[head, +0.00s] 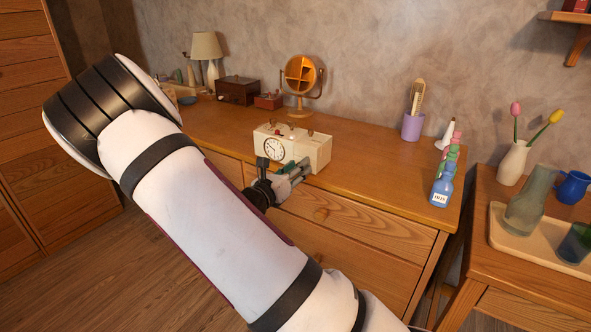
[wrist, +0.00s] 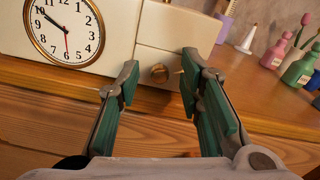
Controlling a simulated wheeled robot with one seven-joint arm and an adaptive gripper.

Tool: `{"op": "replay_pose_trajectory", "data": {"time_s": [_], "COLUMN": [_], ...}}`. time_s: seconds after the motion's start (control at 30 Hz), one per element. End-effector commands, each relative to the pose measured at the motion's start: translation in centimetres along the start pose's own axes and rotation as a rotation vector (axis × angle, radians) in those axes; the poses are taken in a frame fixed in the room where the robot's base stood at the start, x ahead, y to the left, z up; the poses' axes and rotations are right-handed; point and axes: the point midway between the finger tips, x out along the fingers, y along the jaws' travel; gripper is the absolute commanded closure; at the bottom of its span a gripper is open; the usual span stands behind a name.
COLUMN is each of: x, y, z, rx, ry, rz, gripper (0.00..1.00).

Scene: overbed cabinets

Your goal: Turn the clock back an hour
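The clock (head: 274,149) has a white round face with black numerals and a gold rim, set in the front of a cream box (head: 312,148). In the wrist view the clock (wrist: 80,12) is cut off at the top left; a black hand points near 10 and a thin reddish hand points down near 6. A small brass knob (wrist: 159,73) sits on the box front, right of the clock. My gripper (wrist: 160,64) is open, its green-padded fingers on either side of the knob in the picture; contact cannot be told. In the head view my gripper (head: 295,174) is before the box, partly hidden.
The box stands on a wooden dresser (head: 371,165). Several coloured bottles (head: 442,187) and a purple cup (head: 412,127) stand to the right, a gold mirror stand (head: 300,78) behind, and a lamp (head: 207,48) at the back left. Dresser top between box and bottles is clear.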

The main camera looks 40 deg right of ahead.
Motion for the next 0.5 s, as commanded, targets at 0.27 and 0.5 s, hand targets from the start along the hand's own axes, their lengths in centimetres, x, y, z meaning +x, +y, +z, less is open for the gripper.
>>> {"op": "replay_pose_trajectory", "data": {"time_s": [0.27,0.5], "x": [0.01,-0.01], "y": [0.01,0.00], "z": [0.00,-0.01], "rx": [0.000,-0.001], "ry": [0.000,0.000], "rz": [0.000,0.000], "gripper": [0.78,1.00]}}
